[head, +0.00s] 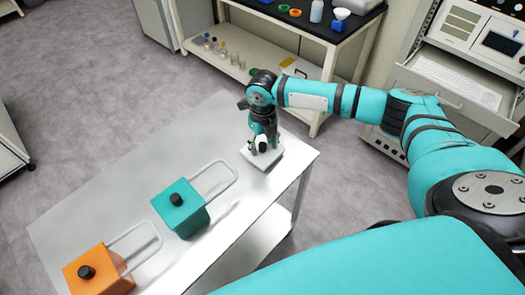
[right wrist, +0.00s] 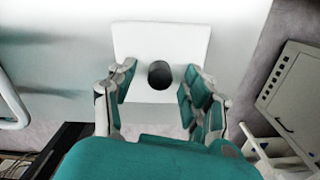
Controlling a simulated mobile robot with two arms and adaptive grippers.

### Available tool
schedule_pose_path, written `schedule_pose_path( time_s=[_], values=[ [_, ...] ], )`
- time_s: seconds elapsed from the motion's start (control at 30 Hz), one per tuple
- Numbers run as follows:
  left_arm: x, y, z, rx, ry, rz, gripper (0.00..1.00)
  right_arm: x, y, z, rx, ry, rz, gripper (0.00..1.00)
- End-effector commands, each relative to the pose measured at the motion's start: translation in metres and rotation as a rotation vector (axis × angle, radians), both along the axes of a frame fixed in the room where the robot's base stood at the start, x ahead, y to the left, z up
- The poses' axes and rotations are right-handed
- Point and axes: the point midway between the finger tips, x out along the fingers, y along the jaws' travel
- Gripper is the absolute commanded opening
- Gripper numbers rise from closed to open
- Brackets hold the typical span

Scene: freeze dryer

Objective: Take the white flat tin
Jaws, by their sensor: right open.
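The white flat tin (head: 270,158) lies at the right end of the white table. It has a black knob on top. In the right wrist view the tin (right wrist: 188,42) shows as a white square with its black knob (right wrist: 160,74) in the middle. My right gripper (head: 262,145) points down over the tin. In the right wrist view its fingers (right wrist: 160,95) are open, one on each side of the knob. I cannot tell whether either finger touches it. My left gripper is not in view.
A teal box (head: 181,207) and an orange box (head: 98,273), each with a black knob and a long loop handle, stand on the white table (head: 95,205). A shelf unit (head: 325,42) with small items is behind. An open drawer (head: 450,80) is at right.

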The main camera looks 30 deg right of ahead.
Motion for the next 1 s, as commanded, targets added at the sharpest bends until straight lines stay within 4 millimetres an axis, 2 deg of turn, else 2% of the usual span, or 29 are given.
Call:
schedule_pose_path(
  time_s=[0.07, 0.47, 0.83, 1.0],
  values=[
    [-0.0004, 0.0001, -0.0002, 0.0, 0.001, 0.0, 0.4, 0.0, 0.0002, 0.0001, 0.0, 0.0, 0.0, 0.51],
    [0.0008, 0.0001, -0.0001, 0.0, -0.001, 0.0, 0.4, 0.0, 0.0001, 0.0007, 0.0, 0.0, 0.001, 0.0],
    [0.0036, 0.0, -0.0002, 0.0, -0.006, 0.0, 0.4, 0.0005, 0.0001, 0.002, 0.001, -0.001, 0.0, 0.0],
    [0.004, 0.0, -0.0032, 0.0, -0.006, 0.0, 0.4, 0.0011, 0.0004, 0.01, 0.001, -0.003, 0.001, 0.0]
  ],
)
